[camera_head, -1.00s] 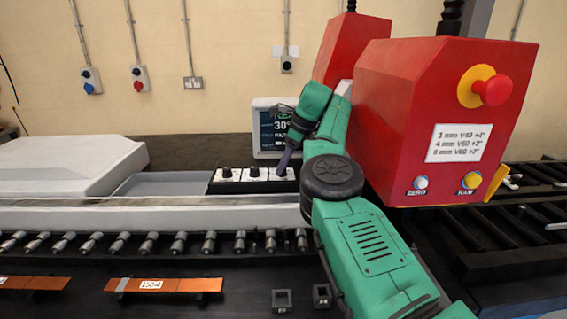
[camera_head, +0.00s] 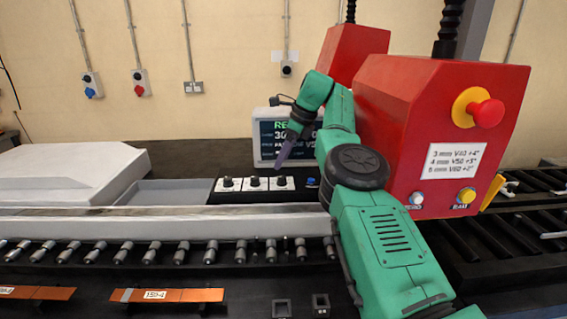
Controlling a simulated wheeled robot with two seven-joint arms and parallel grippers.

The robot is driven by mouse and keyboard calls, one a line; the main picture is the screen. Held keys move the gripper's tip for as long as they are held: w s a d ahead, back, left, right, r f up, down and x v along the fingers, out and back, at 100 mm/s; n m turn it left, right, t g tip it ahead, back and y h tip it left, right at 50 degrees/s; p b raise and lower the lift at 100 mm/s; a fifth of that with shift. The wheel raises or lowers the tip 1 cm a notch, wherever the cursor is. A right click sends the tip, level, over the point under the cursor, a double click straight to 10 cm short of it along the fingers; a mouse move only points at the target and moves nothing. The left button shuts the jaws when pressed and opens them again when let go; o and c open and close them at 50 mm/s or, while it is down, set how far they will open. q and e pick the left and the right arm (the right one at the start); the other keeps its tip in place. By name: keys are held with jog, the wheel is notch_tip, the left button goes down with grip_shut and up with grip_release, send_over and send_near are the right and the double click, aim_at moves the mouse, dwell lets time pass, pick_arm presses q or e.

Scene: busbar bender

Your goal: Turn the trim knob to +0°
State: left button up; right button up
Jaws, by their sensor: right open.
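A row of three black knobs on white plates sits on the dark control strip: a left knob (camera_head: 228,183), a middle knob (camera_head: 254,183) and a right knob (camera_head: 281,182). Their labels and pointer marks are too small to read, so I cannot tell which is the trim knob. My right gripper (camera_head: 284,155) points down just above the right knob, with a small gap showing; its fingers look narrow from this side. My left gripper is out of view.
A red press housing (camera_head: 430,115) with a red emergency stop (camera_head: 486,114) and a bend note (camera_head: 455,158) stands right, close to my right arm. A blue button (camera_head: 313,183) sits beside the knobs. Rollers (camera_head: 180,253) and copper bars (camera_head: 180,295) lie in front.

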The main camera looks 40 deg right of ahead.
aim_at(284, 177)
notch_tip(284, 177, up, 14)
jog(key=p, duration=1.2)
jog(key=shift+r+p, duration=0.25)
jog(key=shift+p, duration=0.1)
